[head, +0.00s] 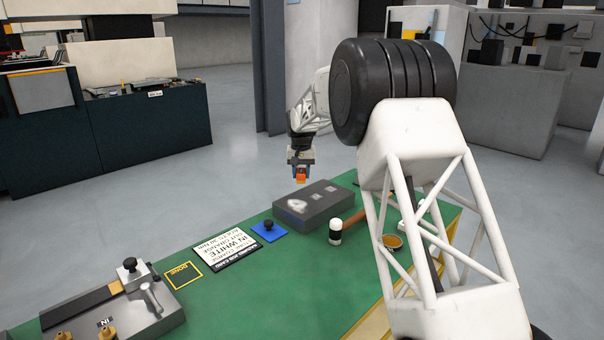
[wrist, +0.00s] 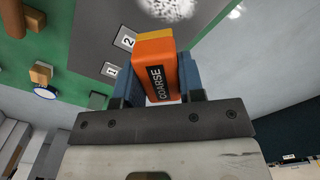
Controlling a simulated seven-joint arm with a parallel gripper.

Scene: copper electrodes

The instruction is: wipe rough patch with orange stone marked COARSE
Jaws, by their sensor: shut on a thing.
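My gripper (head: 300,166) is shut on the orange stone (head: 300,179), its blue fingers on either side. In the wrist view the stone (wrist: 154,68) shows the word COARSE on a dark label and a yellow-orange far end. A dark grey block (head: 322,215) lies on the green table, with a pale rough patch (head: 297,205) on its top and two small light tags beside it. In the wrist view the patch (wrist: 168,8) is beyond the stone's far end, and the tags read 1 and 2. The stone is held in the air above the block's level, apart from the patch.
A blue pad with a black knob (head: 268,229), a white sign (head: 227,250) and a yellow-outlined DONE square (head: 184,275) lie left of the block. A black-and-white cylinder (head: 335,231) and a round amber dish (head: 392,241) stand nearer. A metal fixture (head: 115,310) is at left.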

